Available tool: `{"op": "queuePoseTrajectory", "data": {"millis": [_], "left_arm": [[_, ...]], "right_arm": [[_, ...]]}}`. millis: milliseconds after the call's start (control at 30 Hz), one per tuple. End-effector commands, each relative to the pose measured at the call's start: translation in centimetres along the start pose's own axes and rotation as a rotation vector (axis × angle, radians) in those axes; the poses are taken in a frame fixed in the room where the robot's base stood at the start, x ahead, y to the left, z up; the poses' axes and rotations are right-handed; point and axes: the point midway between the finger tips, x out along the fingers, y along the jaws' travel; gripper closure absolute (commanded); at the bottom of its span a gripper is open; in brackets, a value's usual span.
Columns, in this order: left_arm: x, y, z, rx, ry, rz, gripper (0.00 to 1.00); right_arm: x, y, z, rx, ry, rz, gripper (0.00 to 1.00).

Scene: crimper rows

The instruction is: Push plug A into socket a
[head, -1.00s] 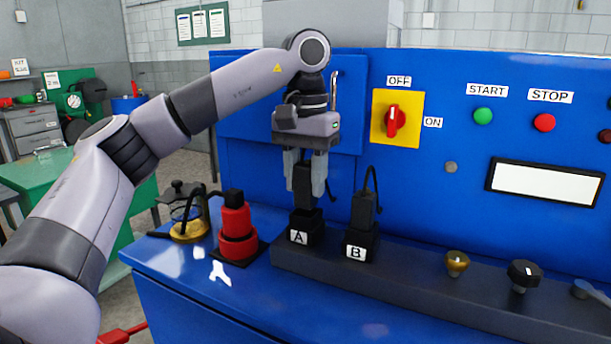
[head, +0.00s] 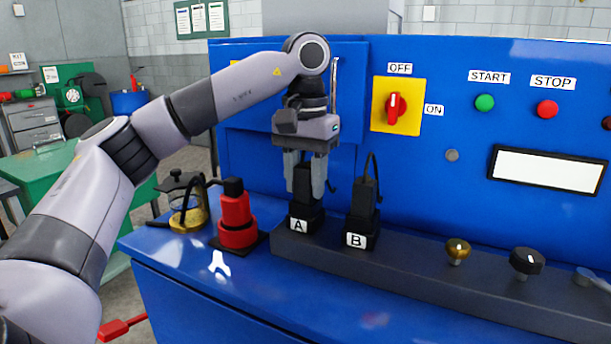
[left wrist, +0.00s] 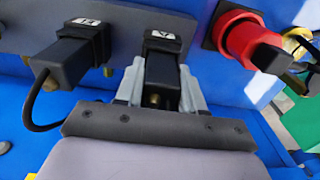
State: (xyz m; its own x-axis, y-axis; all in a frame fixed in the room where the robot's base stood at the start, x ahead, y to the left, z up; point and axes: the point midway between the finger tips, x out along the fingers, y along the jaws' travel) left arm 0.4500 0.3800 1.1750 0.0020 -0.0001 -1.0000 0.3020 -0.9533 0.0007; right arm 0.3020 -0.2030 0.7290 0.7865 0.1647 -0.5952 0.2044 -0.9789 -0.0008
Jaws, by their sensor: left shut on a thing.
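Plug A (head: 305,180) is a black upright plug between the fingers of my left gripper (head: 305,190). It stands at the black socket block labelled A (head: 299,226) on the dark rail, its lower end touching or inside the socket; the exact depth cannot be told. In the left wrist view the plug (left wrist: 161,82) sits between both grey fingers, under the A label (left wrist: 163,36). My left gripper is shut on the plug and points straight down. My right gripper is in neither view.
A black plug with a cable (head: 364,198) stands in socket B (head: 357,240) just to the right. A red round connector (head: 238,222) stands to the left. A brass knob (head: 457,250) and a black knob (head: 527,262) sit further right on the rail (head: 410,262).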

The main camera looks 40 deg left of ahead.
Motion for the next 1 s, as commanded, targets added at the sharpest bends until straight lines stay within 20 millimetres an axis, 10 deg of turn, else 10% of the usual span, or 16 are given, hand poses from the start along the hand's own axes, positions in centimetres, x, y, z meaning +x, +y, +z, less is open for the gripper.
{"op": "queuePoseTrajectory", "data": {"millis": [300, 333, 433, 767, 1000], "left_arm": [[0.9, 0.0, 0.0, -0.001, 0.0, 0.001, 0.99], [0.9, 0.0, 0.0, -0.001, 0.0, 0.001, 0.59], [0.8, 0.0, 0.0, -0.001, 0.0, 0.0, 0.32], [0.3, 0.0, 0.0, -0.001, 0.001, 0.0, 0.32], [-3.5, 0.0, 0.0, -0.001, 0.003, 0.0, 0.32]], "right_arm": [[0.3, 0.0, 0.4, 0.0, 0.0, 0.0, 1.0], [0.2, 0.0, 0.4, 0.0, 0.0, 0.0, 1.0], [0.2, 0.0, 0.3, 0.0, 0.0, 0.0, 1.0], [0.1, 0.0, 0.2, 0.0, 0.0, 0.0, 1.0], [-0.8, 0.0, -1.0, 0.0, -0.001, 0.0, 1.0]]}}
